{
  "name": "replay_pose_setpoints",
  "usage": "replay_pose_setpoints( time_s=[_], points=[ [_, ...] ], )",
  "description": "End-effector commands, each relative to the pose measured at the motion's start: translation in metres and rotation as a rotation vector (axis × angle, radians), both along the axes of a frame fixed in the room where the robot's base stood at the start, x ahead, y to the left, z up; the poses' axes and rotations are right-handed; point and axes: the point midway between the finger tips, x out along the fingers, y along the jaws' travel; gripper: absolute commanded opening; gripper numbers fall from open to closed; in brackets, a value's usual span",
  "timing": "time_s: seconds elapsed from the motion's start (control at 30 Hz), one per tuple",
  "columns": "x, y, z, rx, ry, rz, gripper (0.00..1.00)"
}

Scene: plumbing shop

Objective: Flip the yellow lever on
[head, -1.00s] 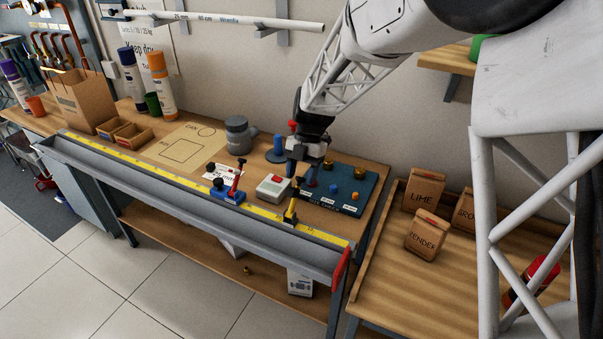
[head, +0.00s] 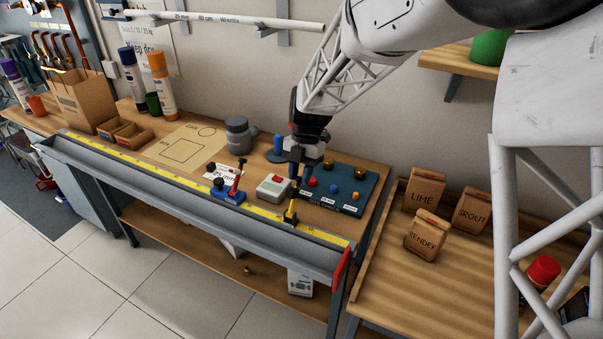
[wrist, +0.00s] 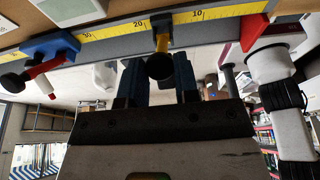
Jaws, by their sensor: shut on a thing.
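The yellow lever (head: 291,216) stands at the bench's front edge, by the yellow measuring strip (head: 180,182). It shows in the wrist view as a short yellow stem (wrist: 162,40) with a round black knob (wrist: 160,67). My gripper (head: 294,193) points down at the lever from above. In the wrist view its blue fingers (wrist: 158,76) are on either side of the knob and shut on the lever. The fingers partly hide the lever's top in the head view. The lever's exact tilt is hard to tell.
A blue base with a red lever (head: 232,187) stands left of the yellow lever. A grey box with a red button (head: 274,188) is close behind it. A dark board with coloured knobs (head: 345,205) lies to the right. A grey trough (head: 200,210) runs along the front.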

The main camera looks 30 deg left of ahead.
Motion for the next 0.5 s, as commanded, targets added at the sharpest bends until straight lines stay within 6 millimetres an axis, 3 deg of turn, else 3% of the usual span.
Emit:
replay_pose_setpoints(
  time_s=[0.5],
  points=[
    [-0.031, 0.000, 0.014, 0.001, -0.269, 0.003, 0.00]
  ],
)
